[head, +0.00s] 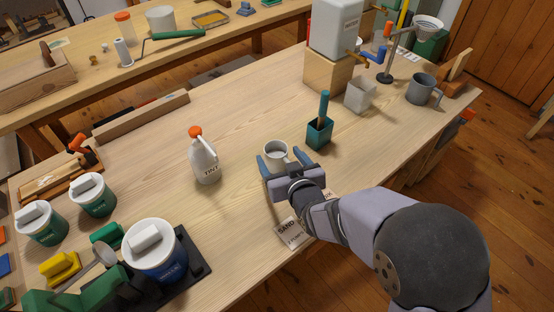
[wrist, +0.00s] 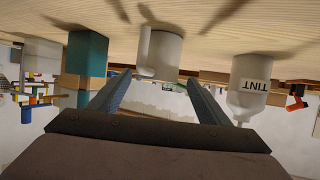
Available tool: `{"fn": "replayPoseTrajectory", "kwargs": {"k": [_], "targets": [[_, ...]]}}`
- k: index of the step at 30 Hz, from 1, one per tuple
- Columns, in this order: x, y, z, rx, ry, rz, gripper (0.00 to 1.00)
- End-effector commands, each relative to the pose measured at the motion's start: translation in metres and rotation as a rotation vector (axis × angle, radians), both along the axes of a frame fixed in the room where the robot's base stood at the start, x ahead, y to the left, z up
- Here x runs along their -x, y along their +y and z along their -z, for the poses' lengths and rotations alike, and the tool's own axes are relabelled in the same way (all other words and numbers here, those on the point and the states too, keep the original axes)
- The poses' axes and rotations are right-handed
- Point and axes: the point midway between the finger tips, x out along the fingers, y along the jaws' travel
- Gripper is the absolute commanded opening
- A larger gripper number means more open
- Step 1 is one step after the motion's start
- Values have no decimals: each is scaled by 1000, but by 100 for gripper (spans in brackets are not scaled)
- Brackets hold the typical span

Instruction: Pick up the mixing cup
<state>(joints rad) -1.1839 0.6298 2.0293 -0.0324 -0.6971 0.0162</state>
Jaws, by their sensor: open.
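A pale grey-white cup (head: 276,150), which I take to be the mixing cup, stands upright on the wooden bench. In the wrist view, which is upside down, the cup (wrist: 165,55) shows between the fingers, with its handle on the left. My gripper (head: 279,158) is open at the cup's near side, its blue fingers spread to the left and right of it. In the wrist view my gripper (wrist: 158,78) has nothing between its fingers up close. I cannot tell whether either finger touches the cup. The gripper hides the cup's lower near side in the head view.
A white TINT bottle (head: 204,158) stands to the left. A teal holder (head: 319,134) with a handled tool stands close on the right. A grey mug (head: 419,90) is farther right. A sandpaper packet (head: 290,232) lies under my arm. Bench beyond the cup is clear.

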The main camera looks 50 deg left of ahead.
Motion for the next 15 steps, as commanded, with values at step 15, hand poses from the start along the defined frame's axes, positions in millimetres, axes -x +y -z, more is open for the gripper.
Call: {"fn": "replayPoseTrajectory", "kwargs": {"k": [15], "targets": [[-16, 36, 17, 2, 1, 0, 71]]}}
